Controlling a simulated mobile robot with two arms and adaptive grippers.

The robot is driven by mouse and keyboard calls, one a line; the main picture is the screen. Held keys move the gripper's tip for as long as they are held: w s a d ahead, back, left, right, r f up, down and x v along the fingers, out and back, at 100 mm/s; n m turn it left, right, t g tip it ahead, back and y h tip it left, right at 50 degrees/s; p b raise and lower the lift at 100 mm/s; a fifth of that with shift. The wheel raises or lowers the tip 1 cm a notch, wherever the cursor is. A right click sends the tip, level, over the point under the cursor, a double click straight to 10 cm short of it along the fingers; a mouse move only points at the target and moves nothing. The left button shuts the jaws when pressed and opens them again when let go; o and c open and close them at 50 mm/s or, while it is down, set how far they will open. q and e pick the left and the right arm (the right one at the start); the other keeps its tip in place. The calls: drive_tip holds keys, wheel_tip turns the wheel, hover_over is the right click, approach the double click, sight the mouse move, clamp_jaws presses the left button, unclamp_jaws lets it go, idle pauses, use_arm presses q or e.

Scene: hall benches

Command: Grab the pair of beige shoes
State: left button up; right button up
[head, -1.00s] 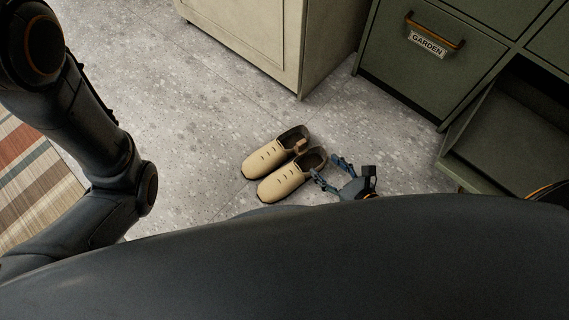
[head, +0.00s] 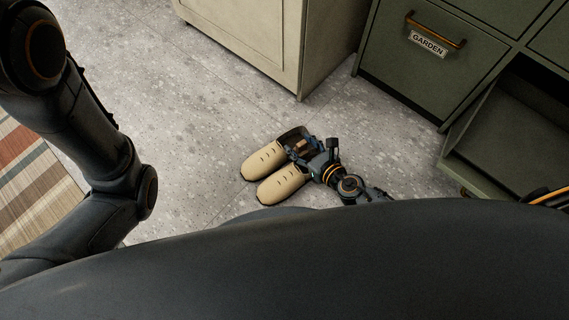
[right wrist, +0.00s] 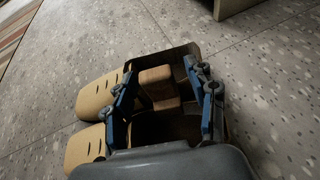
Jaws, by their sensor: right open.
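The pair of beige shoes stands side by side on the floor, toes to the lower left in the head view: one shoe (head: 264,160) farther off, the other (head: 281,185) nearer. Their beige toes also show at the left of the right wrist view (right wrist: 97,96). My right gripper (head: 302,153) is over the heel ends and hides part of the openings. In the right wrist view its blue fingers (right wrist: 160,70) are apart, on either side of a brown block-like piece (right wrist: 158,84) between the shoes. Contact cannot be told. My left gripper is out of view.
A pale cabinet (head: 250,35) stands behind the shoes. A green drawer unit (head: 400,75) labelled GARDEN is at the right, with an open compartment (head: 515,125) below. A striped rug (head: 30,190) lies at the left. The speckled floor (head: 180,120) around the shoes is clear.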

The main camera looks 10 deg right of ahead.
clamp_jaws()
drive_tip(key=shift+r, duration=0.1)
idle(0.4)
